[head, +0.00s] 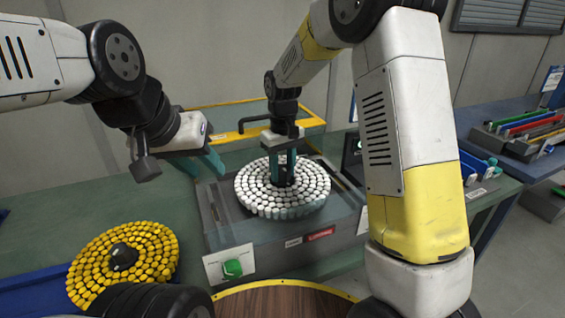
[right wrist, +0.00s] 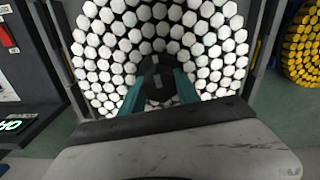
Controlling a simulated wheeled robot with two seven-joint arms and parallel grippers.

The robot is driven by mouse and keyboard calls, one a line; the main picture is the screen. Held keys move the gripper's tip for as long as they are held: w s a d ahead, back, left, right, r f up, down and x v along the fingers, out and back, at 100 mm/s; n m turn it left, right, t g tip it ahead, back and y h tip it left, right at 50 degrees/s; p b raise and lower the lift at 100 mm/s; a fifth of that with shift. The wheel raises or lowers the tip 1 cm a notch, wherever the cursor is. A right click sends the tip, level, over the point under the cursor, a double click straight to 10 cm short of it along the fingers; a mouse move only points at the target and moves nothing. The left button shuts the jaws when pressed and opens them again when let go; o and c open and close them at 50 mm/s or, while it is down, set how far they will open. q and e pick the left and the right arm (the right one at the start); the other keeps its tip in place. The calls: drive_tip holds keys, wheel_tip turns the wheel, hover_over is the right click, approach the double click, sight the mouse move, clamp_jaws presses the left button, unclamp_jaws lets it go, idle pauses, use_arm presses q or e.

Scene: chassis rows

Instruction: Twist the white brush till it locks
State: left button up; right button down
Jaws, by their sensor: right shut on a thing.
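The white brush (head: 252,196), a round disc of white bristle tufts with a dark hub, lies flat on the grey fixture (head: 216,232) on the bench. It also fills much of the right wrist view (right wrist: 106,52). My right gripper (head: 284,172) comes down over its middle, teal fingers shut on the dark hub (right wrist: 157,78) from both sides. The fingers partly cover the hub, and the seat under the brush is hidden. My left gripper (head: 212,162) hangs left of the fixture, above the bench, away from the brush; its finger gap is unclear.
A yellow brush (head: 150,243) lies at the front left by a blue bin (head: 35,292). A dark panel (right wrist: 20,120) shows green characters. A yellow-edged frame (head: 228,136) stands behind. Green bench top is clear at left.

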drive_tip(key=m, duration=0.5)
drive_tip(key=shift+s+f+m, duration=0.1)
drive_tip(key=shift+m, duration=0.2)
drive_tip(key=m, duration=0.5)
drive_tip(key=c, duration=0.8)
unclamp_jaws()
wheel_tip(320, 180, up, 7)
drive_tip(key=shift+r, duration=0.4)
